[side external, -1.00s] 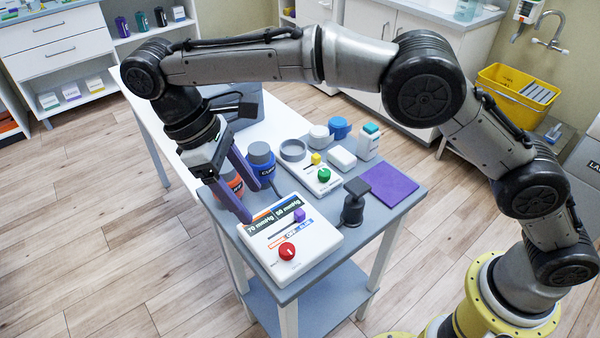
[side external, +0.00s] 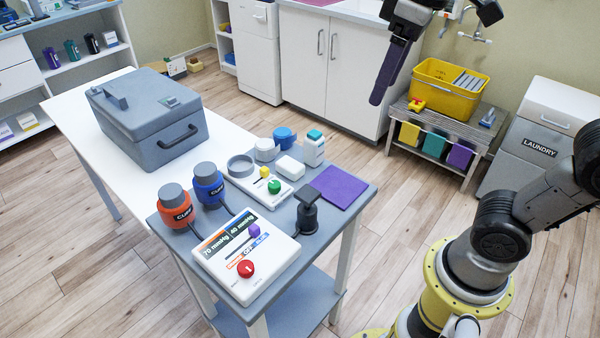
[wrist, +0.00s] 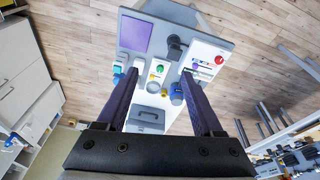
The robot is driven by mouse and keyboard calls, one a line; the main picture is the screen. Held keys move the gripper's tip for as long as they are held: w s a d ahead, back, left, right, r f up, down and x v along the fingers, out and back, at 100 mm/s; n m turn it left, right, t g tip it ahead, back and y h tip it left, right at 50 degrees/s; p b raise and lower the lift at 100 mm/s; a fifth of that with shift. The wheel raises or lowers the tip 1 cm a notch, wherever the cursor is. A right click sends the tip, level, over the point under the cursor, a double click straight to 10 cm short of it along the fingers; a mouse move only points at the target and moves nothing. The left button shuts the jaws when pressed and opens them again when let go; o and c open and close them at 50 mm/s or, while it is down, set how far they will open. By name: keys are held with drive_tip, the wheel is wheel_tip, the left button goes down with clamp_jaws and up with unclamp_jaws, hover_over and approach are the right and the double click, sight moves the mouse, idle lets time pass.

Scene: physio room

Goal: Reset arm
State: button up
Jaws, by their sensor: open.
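My gripper (side external: 378,98) is raised high at the top of the side view, behind and above the cart, with its dark purple fingers pointing down. In the wrist view my gripper (wrist: 160,73) has its two fingers well apart, with nothing held between them. The upper part of my arm is out of the side view. Below on the grey cart top (side external: 335,225) stand a white pressure box (side external: 270,275) with a red knob, an orange cuff bottle (side external: 175,213) and a blue cuff bottle (side external: 209,190).
The cart also holds a purple mat (side external: 342,187), a black pump-like piece (side external: 307,217), a small white panel (side external: 245,183) and several small containers. A grey case (side external: 150,125) sits on the white table (side external: 60,112). A yellow bin (side external: 450,105) stands on a bench behind.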

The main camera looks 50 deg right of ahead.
drive_tip(key=s+d+f+m+t, duration=0.2)
drive_tip(key=s+f, duration=0.5)
drive_tip(key=f, duration=0.4)
drive_tip(key=shift+d+f+t, duration=0.2)
drive_tip(key=shift+d+t, duration=0.3)
drive_tip(key=shift+t, duration=0.1)
